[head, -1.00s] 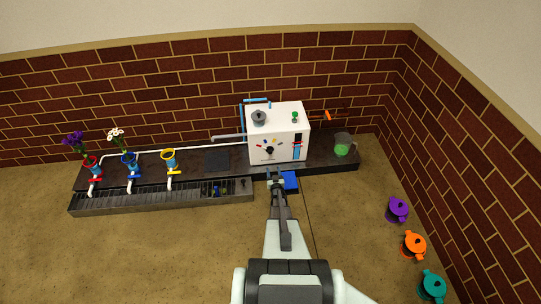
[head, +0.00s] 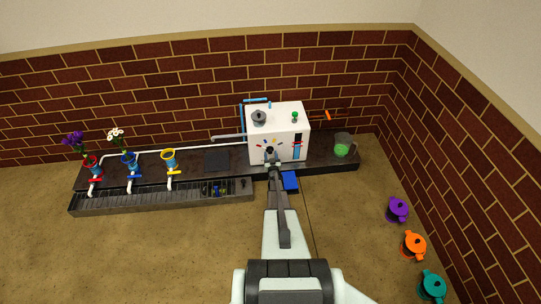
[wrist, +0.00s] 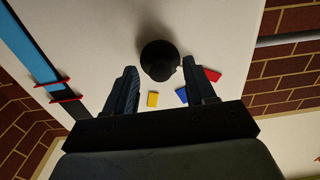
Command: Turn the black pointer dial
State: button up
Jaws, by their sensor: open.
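The black pointer dial (wrist: 159,58) is on the front of the white box (head: 287,119), among small coloured marks. In the head view the dial (head: 269,149) shows just above my gripper (head: 272,160). In the wrist view my gripper (wrist: 162,82) is open, with one finger to each side below the dial. The dial lies just beyond the fingertips, lined up between them. I cannot tell whether either finger touches it. Yellow (wrist: 153,99), blue (wrist: 182,95) and red (wrist: 212,75) marks show near the fingers.
A blue gauge strip (head: 297,147) with red bands is right of the dial. A grey knob (head: 259,117) and green knob (head: 295,117) sit on the box top. A green-filled jug (head: 343,146) stands to the right. A blue pad (head: 290,180) lies below the box.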

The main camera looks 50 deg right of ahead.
jog(key=shift+w+d, duration=0.45)
grip_shut()
dwell(0.3)
jog(key=shift+m, duration=0.4)
jog(key=m, duration=0.3)
jog(key=shift+m, duration=2)
